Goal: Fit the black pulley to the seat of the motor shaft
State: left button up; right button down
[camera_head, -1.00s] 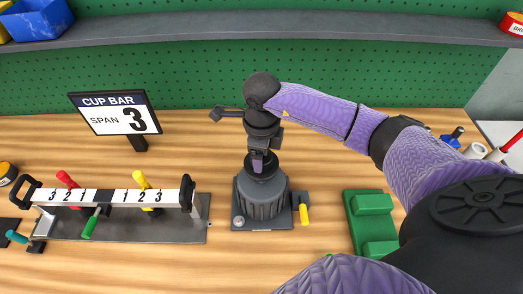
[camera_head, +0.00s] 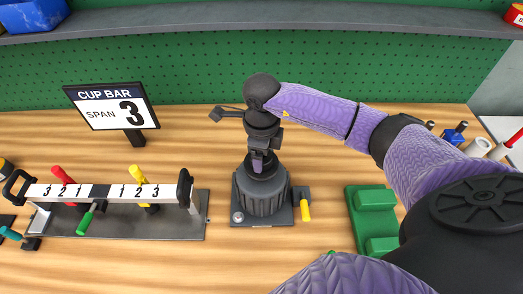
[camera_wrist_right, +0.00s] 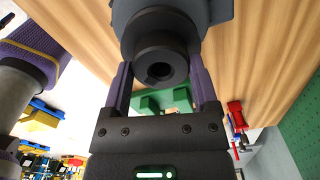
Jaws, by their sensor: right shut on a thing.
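The motor (camera_head: 262,199) stands upright, a ribbed dark grey body on a flat base plate in the middle of the bench. My right gripper (camera_head: 258,161) points down at its top. It is shut on the black pulley (camera_wrist_right: 158,48), whose round bore faces the camera in the right wrist view, between the two purple fingers (camera_wrist_right: 160,80). The pulley lies in line with the grey motor body (camera_wrist_right: 195,10) behind it. The wrist and fingers mostly hide the pulley in the head view. I cannot tell how deep it sits on the shaft. My left gripper is out of view.
A yellow-handled lever (camera_head: 305,210) is at the motor base's right. A green block fixture (camera_head: 374,224) stands further right. At left are a numbered bar (camera_head: 108,192) on a grey plate and a sign (camera_head: 114,107) reading CUP BAR SPAN 3. Bare bench lies between.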

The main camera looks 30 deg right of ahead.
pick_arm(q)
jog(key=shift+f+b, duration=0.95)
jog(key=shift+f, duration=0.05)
pick_arm(e)
jog(key=shift+f, duration=1.15)
grip_release()
jog(key=shift+r, duration=0.25)
notch_tip(320, 180, up, 9)
jog(key=shift+r+p, duration=0.1)
jog(key=shift+p, duration=0.3)
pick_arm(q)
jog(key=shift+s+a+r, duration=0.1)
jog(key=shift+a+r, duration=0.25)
pick_arm(e)
jog(key=shift+r, duration=0.15)
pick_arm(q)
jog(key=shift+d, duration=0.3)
